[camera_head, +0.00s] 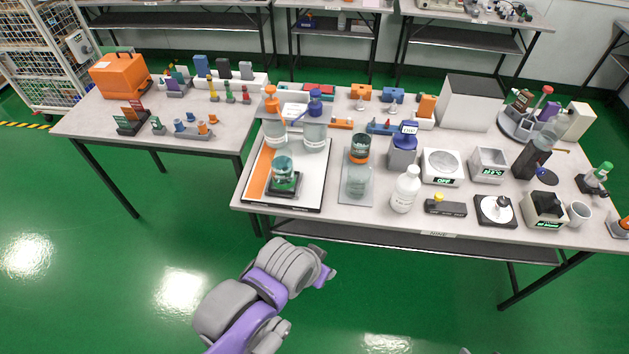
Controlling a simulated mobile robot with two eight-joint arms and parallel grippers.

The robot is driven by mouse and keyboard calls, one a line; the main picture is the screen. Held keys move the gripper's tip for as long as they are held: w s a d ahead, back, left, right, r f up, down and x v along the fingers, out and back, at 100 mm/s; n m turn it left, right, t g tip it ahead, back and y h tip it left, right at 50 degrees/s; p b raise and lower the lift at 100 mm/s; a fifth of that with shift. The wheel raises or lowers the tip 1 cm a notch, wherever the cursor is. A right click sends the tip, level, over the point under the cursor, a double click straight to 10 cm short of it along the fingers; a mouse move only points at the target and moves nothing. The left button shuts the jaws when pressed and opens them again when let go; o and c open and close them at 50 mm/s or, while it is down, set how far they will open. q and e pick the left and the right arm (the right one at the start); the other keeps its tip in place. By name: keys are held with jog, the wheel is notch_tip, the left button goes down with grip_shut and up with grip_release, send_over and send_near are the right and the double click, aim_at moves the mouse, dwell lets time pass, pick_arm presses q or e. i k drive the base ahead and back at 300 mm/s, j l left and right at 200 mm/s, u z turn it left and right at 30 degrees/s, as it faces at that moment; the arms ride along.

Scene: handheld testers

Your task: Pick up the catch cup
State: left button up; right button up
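A small white cup (579,213), which looks like the catch cup, stands upright near the front right of the right-hand table (330,226). My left gripper (327,274) is in front of the table, over the green floor, far to the left of the cup. Its fingers are small and turned so that I cannot tell whether they are open. My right gripper is not in view; only a grey bit of what seems my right arm shows at the bottom edge.
Near the cup stand a black-and-white round device (495,210), a dark block (530,160) and a green-topped tester (596,179). Bottles and a white-and-orange tray (312,185) crowd the table's left half. The floor in front is clear.

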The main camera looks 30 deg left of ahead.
aim_at(578, 212)
jog(key=u, duration=0.8)
jog(key=z, duration=1.55)
jog(key=i+l+u, duration=0.1)
jog(key=u, duration=0.3)
jog(key=l+u, duration=0.1)
jog(key=u, duration=0.3)
jog(key=i+l+u, duration=0.1)
jog(key=u, duration=0.3)
jog(key=i+l+u, duration=0.1)
jog(key=l+u, duration=0.2)
jog(key=l, duration=0.25)
jog(key=l+u, duration=0.3)
jog(key=l, duration=0.25)
jog(key=l+u, duration=0.15)
jog(key=l, duration=0.6)
jog(key=l+u, duration=0.15)
jog(key=l, duration=0.55)
jog(key=k+l+u, duration=0.15)
jog(key=l, duration=0.55)
